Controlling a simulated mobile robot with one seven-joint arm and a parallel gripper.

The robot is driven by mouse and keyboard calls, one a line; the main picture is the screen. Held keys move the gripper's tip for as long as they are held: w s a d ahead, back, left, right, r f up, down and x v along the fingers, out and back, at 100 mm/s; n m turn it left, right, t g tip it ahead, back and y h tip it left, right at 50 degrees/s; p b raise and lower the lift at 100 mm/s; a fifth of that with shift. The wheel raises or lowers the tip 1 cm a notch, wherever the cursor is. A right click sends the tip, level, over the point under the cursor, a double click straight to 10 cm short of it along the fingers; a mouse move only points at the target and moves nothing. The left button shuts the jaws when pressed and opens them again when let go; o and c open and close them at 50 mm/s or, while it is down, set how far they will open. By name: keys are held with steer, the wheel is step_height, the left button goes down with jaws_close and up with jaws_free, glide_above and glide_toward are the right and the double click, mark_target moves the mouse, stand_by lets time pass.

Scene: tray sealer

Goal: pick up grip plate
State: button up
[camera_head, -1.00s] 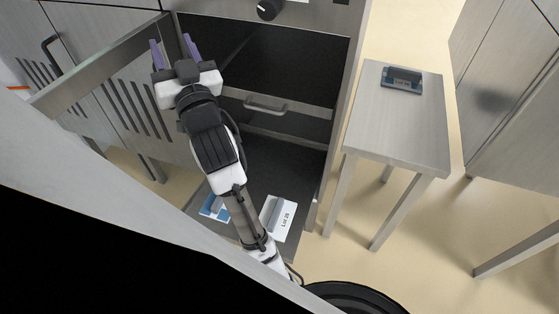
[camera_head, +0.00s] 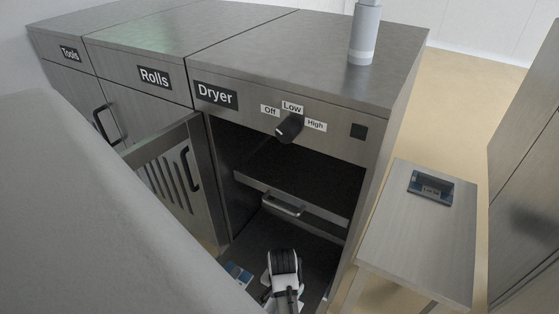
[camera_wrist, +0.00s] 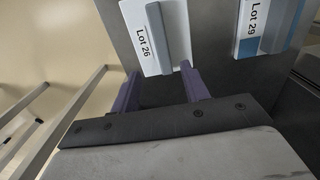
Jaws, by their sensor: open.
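Two grip plates show in the wrist view. One is a white plate marked Lot 26 (camera_wrist: 138,40) with a raised grey bar (camera_wrist: 176,32); the other is blue and white, marked Lot 29 (camera_wrist: 247,40). In the head view, the blue plate (camera_head: 238,273) lies on the dryer's low floor, left of my arm. My gripper (camera_wrist: 160,70) is open, its purple fingers at the lower edge of the Lot 26 plate, apart and holding nothing. Whether they touch it I cannot tell. In the head view my arm hides the fingers and most of the Lot 26 plate.
The dryer (camera_head: 290,90) stands open, its slotted door (camera_head: 165,185) swung left. A drawer with a handle (camera_head: 283,205) sits above the plates. Another dark blue plate (camera_head: 432,187) lies on the side table (camera_head: 415,235) at right.

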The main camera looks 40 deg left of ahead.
step_height(320, 180, down, 4)
steer(key=shift+f, duration=0.15)
steer(key=shift+s+a+f+p, duration=0.1)
steer(key=shift+s+f+p, duration=0.1)
steer(key=shift+f, duration=0.65)
steer(key=shift+s+d+f+p, duration=0.1)
steer(key=shift+s+f, duration=0.15)
steer(key=shift+f, duration=0.65)
steer(key=shift+s+a+f+p, duration=0.1)
steer(key=shift+s+f+p, duration=0.1)
steer(key=shift+f, duration=0.65)
jaws_close()
